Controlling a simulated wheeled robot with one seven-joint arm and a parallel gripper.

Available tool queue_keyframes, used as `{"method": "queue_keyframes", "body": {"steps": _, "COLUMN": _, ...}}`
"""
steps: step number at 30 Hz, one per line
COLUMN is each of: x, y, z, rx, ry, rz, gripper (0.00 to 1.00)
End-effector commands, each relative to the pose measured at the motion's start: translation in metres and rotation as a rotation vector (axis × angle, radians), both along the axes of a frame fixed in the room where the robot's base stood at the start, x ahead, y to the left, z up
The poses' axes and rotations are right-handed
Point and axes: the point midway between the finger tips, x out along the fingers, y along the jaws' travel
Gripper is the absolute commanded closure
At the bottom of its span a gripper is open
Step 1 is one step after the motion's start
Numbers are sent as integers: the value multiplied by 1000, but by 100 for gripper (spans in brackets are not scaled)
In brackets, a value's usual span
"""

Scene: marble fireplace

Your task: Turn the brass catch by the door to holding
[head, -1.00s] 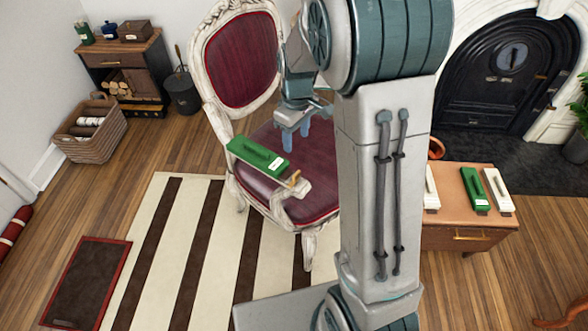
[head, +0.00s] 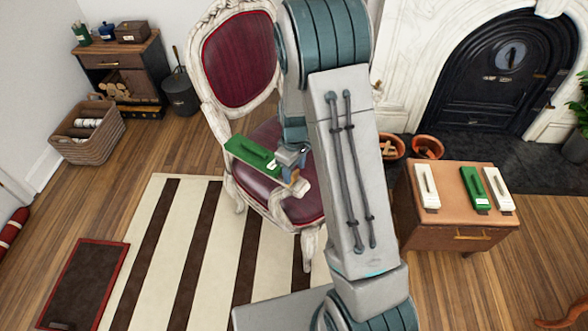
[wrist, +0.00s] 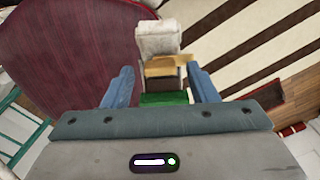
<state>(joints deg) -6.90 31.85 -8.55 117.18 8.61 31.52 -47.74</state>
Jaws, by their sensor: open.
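In the head view my gripper mostly hides the catch. My gripper (head: 290,170) is over that end; its blue fingers (wrist: 163,84) are open, one each side of the catch, with gaps visible. I cannot tell whether either finger touches it.
The red chair (head: 240,62) stands on a striped rug (head: 195,235). A wooden cabinet (head: 425,232) at the right carries two white holders and a green one. Behind it are terracotta pots (head: 427,146) and the black arched fireplace door (head: 495,85).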

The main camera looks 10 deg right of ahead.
Motion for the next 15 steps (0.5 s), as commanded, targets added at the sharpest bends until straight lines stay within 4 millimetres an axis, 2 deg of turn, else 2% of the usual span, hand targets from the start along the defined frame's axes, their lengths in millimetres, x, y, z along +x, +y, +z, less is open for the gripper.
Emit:
{"method": "queue_keyframes", "body": {"steps": 9, "x": 0, "y": 0, "z": -3, "rx": 0, "ry": 0, "rz": 0, "gripper": 47}}
{"method": "queue_keyframes", "body": {"steps": 14, "x": 0, "y": 0, "z": -3, "rx": 0, "ry": 0, "rz": 0, "gripper": 92}}
{"method": "queue_keyframes", "body": {"steps": 15, "x": 0, "y": 0, "z": -3, "rx": 0, "ry": 0, "rz": 0, "gripper": 92}}
